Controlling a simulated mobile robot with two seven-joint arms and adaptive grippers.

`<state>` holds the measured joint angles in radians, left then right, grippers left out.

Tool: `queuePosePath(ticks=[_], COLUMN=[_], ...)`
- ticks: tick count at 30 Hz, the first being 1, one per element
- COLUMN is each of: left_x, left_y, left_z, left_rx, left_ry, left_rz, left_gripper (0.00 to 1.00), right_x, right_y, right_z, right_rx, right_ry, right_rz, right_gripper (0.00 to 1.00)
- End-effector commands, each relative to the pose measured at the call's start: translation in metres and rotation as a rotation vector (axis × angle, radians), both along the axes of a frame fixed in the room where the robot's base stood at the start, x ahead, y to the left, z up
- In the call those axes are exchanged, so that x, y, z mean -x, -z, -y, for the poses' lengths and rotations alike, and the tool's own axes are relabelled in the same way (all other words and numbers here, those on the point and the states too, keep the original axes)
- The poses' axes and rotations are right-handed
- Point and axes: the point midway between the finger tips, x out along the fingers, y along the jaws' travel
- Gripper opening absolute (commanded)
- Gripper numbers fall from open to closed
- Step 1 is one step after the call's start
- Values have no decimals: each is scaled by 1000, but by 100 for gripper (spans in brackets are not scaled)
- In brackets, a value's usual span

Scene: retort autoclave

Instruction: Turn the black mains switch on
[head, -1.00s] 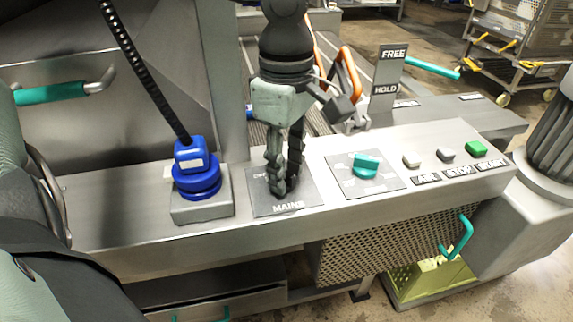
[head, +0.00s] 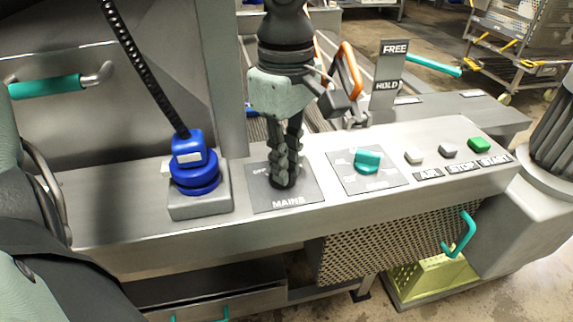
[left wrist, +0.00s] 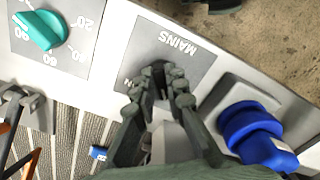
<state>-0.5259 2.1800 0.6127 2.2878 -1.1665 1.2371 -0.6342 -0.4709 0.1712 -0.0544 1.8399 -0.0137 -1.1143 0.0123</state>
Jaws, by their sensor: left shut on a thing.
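The grey mains plate (head: 310,192) lies on the steel console, with "MAINS" along its front edge and "OFF" at its left. It also shows in the left wrist view (left wrist: 196,62), where the label is upside down. My left gripper (head: 283,178) points down over the plate, its fingers closed around the black mains switch at the plate's middle. In the left wrist view the fingertips (left wrist: 164,78) sit at the plate's middle. The switch is almost wholly hidden by the fingers, so its exact angle cannot be told. My right gripper is not in view.
A blue plug (head: 192,170) with a black cable stands left of the plate. An orange handle (head: 349,70) rises behind.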

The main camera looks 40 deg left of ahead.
Motion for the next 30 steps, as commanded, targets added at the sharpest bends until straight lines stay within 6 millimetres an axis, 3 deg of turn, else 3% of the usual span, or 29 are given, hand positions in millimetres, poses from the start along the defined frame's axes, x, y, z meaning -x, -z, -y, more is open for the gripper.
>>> queuePosePath(ticks=[15, 30], left_x=[3, 6], left_y=[2, 1], left_z=[-1, -3], left_rx=[-1, 0], left_ry=[466, 941], left_rz=[3, 2], left_gripper=[0, 0], right_x=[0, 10], right_y=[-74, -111], right_z=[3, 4], right_rx=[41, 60], right_ry=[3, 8], right_rz=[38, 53], right_gripper=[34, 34])
